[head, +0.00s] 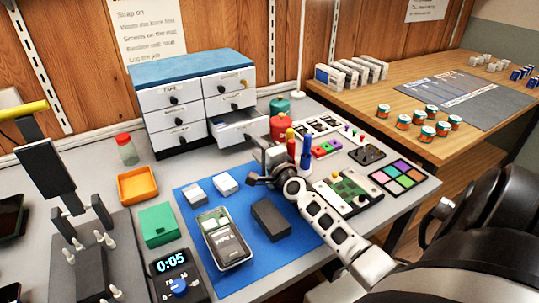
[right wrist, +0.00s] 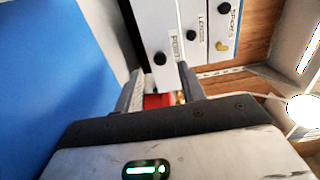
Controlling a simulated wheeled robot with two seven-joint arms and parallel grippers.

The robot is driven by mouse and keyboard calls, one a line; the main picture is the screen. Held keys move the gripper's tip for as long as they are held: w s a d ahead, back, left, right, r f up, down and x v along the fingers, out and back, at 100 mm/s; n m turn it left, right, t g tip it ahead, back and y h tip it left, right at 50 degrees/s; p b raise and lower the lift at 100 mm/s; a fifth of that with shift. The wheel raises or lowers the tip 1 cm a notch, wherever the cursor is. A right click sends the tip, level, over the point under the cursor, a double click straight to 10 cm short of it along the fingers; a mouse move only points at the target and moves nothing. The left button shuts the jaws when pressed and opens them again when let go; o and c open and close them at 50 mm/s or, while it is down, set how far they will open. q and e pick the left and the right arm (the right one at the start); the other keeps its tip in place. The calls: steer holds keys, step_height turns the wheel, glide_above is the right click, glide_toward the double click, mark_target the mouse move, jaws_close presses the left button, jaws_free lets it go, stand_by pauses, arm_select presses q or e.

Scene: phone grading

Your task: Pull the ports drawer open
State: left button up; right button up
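The six-drawer cabinet (head: 196,98) with a blue top stands at the back left of the bench. Its lower-right drawer, the ports drawer (head: 240,127), sticks out well past the other fronts, so it stands open. In the right wrist view its label reads PORTS, and its dark knob (right wrist: 160,58) shows. My right gripper (head: 262,150) is just in front of that drawer. In the right wrist view its fingers (right wrist: 159,76) are apart with nothing held between them; the knob lies just beyond their tips, apart from them. My left gripper is not in view.
A blue mat (head: 264,258) with a phone (head: 224,238) and small boxes lies in front.

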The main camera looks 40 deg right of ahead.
steer(key=v, duration=0.8)
